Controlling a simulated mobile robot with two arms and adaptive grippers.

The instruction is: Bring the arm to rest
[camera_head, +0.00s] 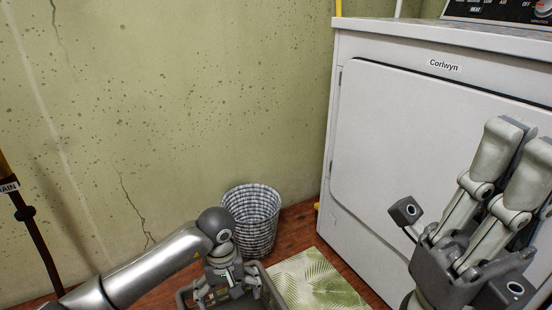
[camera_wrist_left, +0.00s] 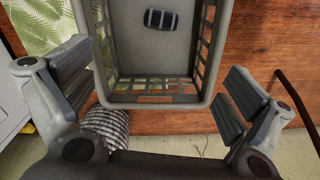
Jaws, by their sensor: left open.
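My left arm comes in from the left in the head view. Its gripper (camera_head: 228,288) points down over a grey plastic basket (camera_head: 270,287). In the left wrist view my left gripper (camera_wrist_left: 157,82) has its fingers wide apart with nothing between them, and the basket (camera_wrist_left: 155,100) shows beyond them. A dark object with pale stripes (camera_wrist_left: 161,19) lies on the basket floor. My right gripper (camera_head: 503,195) is raised at the right, in front of the white machine, with its fingers pointing up. No held object shows there, and its finger gap cannot be judged.
A white machine labelled Corlwyn (camera_head: 400,130) fills the right side. A checked bin (camera_head: 253,215) stands by the green wall. A leaf-patterned mat (camera_head: 315,280) lies on the wooden floor beside the basket. A dark pole (camera_head: 35,240) is at far left.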

